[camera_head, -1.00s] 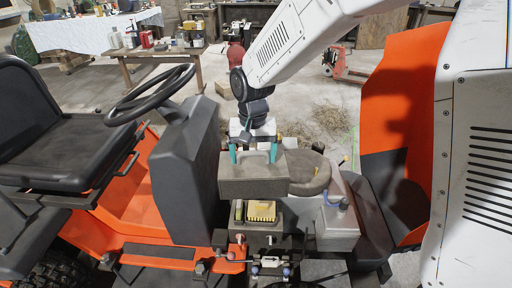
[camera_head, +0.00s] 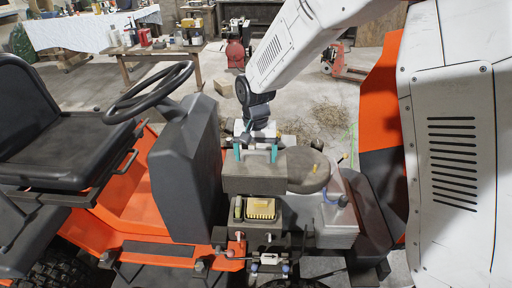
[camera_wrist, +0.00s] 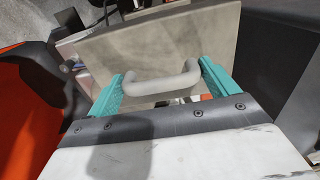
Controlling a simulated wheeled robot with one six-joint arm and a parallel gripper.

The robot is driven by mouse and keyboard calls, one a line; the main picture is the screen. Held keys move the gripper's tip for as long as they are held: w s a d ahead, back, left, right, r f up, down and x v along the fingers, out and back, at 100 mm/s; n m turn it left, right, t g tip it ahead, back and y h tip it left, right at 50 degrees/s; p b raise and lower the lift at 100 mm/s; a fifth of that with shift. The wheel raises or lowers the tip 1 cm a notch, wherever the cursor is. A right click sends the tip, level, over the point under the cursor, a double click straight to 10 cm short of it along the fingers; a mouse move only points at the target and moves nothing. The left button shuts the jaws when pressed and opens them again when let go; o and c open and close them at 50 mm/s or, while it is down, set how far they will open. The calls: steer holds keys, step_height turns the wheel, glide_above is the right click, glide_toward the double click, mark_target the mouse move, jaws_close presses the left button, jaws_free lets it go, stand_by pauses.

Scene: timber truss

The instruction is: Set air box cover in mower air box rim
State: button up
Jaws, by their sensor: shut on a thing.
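The air box cover (camera_head: 254,182) is a grey-brown box-shaped lid with a bar handle on top. My gripper (camera_head: 256,153) is shut on its handle, with teal fingers at both sides of the grip. In the wrist view the handle (camera_wrist: 163,86) lies between the fingers, and the cover (camera_wrist: 170,45) spreads out beyond it, looking tilted in that picture. In the head view the cover hangs just above and behind the open air box, where a yellow pleated filter (camera_head: 261,209) shows. The air box rim (camera_head: 262,222) is partly hidden behind the cover's lower edge.
A round dark engine housing (camera_head: 307,172) stands close to the cover's right. The steering column cowl (camera_head: 187,180) rises at left. The raised orange hood (camera_head: 380,110) is at right. Small levers and fittings (camera_head: 268,259) sit in front of the air box.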

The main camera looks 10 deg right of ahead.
step_height(320, 180, down, 9)
stand_by(0.8)
steer(key=shift+f, duration=0.15)
stand_by(0.8)
steer(key=shift+f, duration=4.25)
steer(key=o, duration=1.3)
steer(key=shift+r, duration=0.15)
